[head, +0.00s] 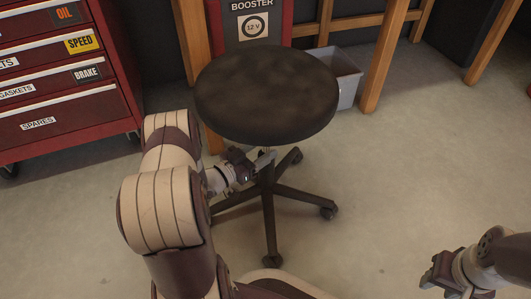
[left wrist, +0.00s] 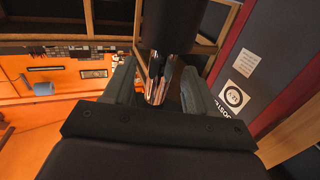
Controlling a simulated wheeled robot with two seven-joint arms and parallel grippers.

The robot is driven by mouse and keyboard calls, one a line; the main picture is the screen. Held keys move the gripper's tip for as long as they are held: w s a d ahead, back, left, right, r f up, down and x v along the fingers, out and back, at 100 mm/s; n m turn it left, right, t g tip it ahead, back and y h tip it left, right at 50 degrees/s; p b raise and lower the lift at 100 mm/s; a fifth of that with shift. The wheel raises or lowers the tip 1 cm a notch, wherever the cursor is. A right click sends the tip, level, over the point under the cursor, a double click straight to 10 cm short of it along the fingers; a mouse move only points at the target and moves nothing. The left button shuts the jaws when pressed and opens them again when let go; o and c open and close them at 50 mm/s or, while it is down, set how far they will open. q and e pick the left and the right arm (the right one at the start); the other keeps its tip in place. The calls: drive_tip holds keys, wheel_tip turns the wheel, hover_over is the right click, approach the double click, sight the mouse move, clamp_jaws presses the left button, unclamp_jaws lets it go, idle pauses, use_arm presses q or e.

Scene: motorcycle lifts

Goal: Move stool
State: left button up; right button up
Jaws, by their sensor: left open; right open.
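The stool has a round, dark, scuffed seat (head: 266,95) and a black star base on casters (head: 268,215); it stands upright on the floor. My left gripper (head: 264,160) reaches in below the seat at the stool's post, partly hidden by the seat. In the left wrist view, my left gripper (left wrist: 157,92) is open, with one finger on each side of the stool's chrome post (left wrist: 157,80). I cannot tell whether either finger touches it. My right gripper (head: 432,274) is open and empty at the lower right, well apart from the stool.
A red tool cabinet (head: 70,110) with labelled drawers stands at the left. A red booster unit (head: 262,30), a grey bin (head: 345,80) and wooden bench legs (head: 384,60) are behind the stool. The concrete floor (head: 400,180) is clear to the right.

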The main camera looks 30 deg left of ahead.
use_arm(q)
drive_tip(key=shift+b+x, duration=0.35)
drive_tip(key=shift+x, duration=0.75)
clamp_jaws()
idle(0.7)
